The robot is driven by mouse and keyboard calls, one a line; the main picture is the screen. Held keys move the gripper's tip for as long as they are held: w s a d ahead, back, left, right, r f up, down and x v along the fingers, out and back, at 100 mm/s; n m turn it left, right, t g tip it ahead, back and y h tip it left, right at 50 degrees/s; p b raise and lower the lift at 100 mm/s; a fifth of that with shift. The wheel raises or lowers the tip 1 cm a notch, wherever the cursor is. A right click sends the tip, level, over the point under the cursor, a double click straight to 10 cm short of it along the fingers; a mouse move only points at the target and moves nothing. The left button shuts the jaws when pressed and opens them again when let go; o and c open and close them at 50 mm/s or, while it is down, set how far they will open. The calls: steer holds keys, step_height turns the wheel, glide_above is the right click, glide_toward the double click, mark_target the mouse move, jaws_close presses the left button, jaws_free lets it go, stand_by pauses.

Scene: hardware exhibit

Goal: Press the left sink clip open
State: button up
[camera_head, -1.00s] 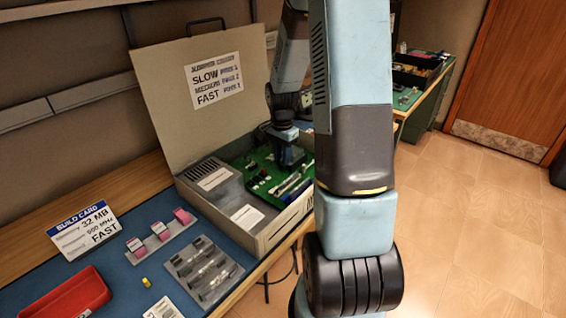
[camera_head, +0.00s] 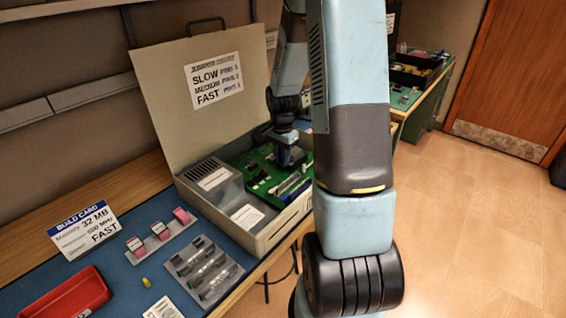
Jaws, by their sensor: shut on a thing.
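The open computer case (camera_head: 268,236) stands at the right end of the bench with a green circuit board (camera_head: 262,182) inside. My gripper (camera_head: 291,164) points down over the back part of this board. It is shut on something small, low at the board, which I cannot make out. The left sink clip cannot be told apart at this size; the gripper and my arm hide that area. Pale slots (camera_head: 290,186) lie on the board in front of the gripper.
My arm covers the case's right side. On the blue mat (camera_head: 120,272) are a build card (camera_head: 84,230), a holder with pink-marked parts (camera_head: 160,232), a grey tray of modules (camera_head: 203,270), a yellow piece (camera_head: 146,282) and a red tray (camera_head: 68,298). The raised lid (camera_head: 205,120) stands behind.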

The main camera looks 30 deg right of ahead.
steer(key=shift+s+a+f, duration=0.4)
steer(key=shift+a+f, duration=0.2)
steer(key=shift+a, duration=0.2)
stand_by(1.4)
steer(key=o, duration=0.4)
steer(key=shift+r, duration=0.1)
stand_by(0.4)
step_height(320, 180, up, 7)
stand_by(1.1)
stand_by(0.5)
